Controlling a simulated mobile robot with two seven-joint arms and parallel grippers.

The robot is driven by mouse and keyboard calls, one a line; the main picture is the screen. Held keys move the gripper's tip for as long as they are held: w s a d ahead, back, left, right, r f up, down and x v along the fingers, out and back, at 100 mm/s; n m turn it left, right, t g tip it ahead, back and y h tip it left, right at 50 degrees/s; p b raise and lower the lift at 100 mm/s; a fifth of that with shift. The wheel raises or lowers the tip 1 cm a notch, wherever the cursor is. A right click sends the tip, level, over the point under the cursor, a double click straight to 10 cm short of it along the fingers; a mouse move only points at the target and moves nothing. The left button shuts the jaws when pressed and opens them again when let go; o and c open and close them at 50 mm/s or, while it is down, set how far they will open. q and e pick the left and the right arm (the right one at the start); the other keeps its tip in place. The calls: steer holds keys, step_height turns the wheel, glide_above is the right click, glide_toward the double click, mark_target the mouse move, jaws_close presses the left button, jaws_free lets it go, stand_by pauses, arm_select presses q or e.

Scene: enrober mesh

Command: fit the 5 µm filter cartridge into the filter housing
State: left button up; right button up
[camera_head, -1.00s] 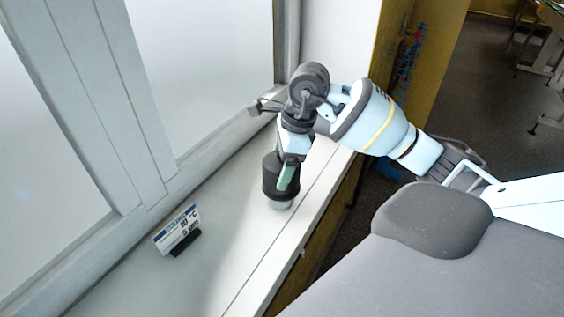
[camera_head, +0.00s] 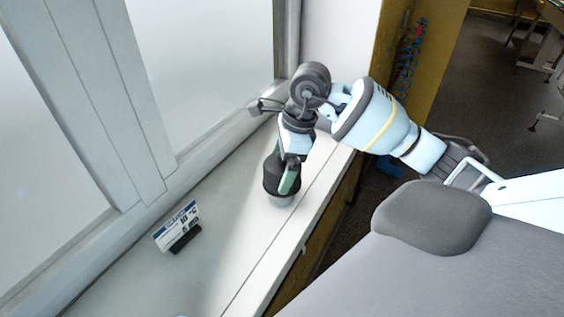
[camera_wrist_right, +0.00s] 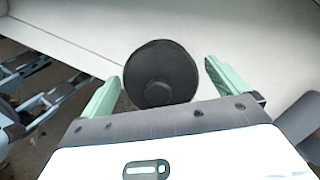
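A black, roughly cylindrical object (camera_head: 271,182) stands on the white window sill, with a pale grey base under it. In the right wrist view it shows end-on as a dark round disc (camera_wrist_right: 160,62) with a smaller round knob. I cannot tell whether it is the filter cartridge, the housing or a part of either. My right gripper (camera_head: 284,177) is above and around it, pointing down. In the right wrist view its green fingers stand on either side of the disc with gaps visible, so it looks open. My left gripper is not in view.
A small sign (camera_head: 177,227) reading 10 °C and 5 µm stands on the sill (camera_head: 225,240) to the left. The window frame (camera_head: 150,150) rises along the left. The sill's front edge drops off to the right. The sill between sign and object is clear.

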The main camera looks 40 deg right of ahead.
steer(key=shift+r, duration=0.3)
steer(key=v, duration=1.2)
steer(key=shift+r+p, duration=0.35)
steer(key=shift+p, duration=0.1)
steer(key=shift+w, duration=0.1)
